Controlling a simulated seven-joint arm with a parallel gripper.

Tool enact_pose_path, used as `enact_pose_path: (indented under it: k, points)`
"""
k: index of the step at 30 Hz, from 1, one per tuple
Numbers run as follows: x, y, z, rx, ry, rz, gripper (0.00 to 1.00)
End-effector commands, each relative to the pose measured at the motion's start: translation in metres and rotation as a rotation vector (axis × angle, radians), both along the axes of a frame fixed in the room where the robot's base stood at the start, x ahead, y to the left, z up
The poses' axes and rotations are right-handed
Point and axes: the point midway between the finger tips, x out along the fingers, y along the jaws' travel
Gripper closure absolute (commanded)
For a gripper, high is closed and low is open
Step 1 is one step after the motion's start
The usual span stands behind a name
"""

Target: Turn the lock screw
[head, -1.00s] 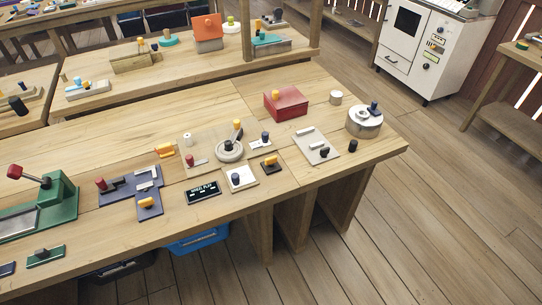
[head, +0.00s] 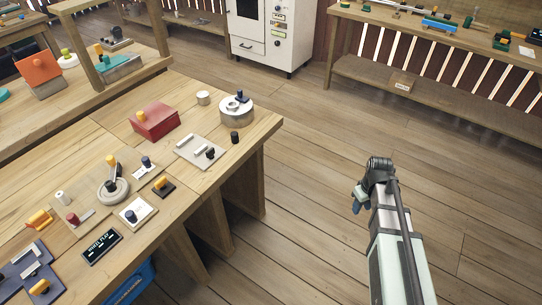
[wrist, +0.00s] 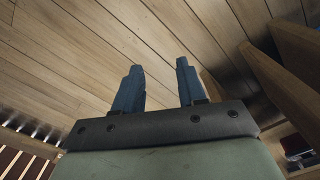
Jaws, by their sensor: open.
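Several knobbed fixtures stand on the wooden workbench (head: 85,150) in the head view; I cannot tell for sure which part is the lock screw. A round metal canister (head: 237,111) with a dark blue knob (head: 242,96) on its lid sits near the far right corner. A grey plate (head: 202,152) with light bars and a black knob (head: 210,153) lies in front of it. My gripper (head: 358,200) is over open floor to the right of the bench, touching nothing. In the wrist view its two blue fingers (wrist: 158,85) are apart and empty.
A red box (head: 155,123) with a yellow knob, a grey round base (head: 113,190) with a lever, a white plate (head: 135,214) and a small black cylinder (head: 235,137) are on the bench. A white cabinet (head: 268,32) and a long shelf bench (head: 460,50) stand behind. Floor around my arm is clear.

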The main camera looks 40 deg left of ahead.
Motion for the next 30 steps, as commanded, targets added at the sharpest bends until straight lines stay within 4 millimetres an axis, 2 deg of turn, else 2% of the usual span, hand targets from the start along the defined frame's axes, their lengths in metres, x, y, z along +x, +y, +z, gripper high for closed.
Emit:
enact_pose_path:
  k: [1, 8, 14, 23, 30]
  points:
    - [0.004, 0.026, 0.008, 0.002, -0.004, 0.074, 0.60]
    - [-0.006, 0.122, 0.039, 0.002, -0.006, 0.397, 0.60]
    - [-0.029, 0.206, 0.067, 0.003, -0.005, 0.679, 0.60]
    - [-0.089, 0.328, 0.115, 0.002, -0.004, 1.100, 0.60]
    - [-0.157, 0.417, 0.157, 0.002, -0.004, 1.437, 0.60]
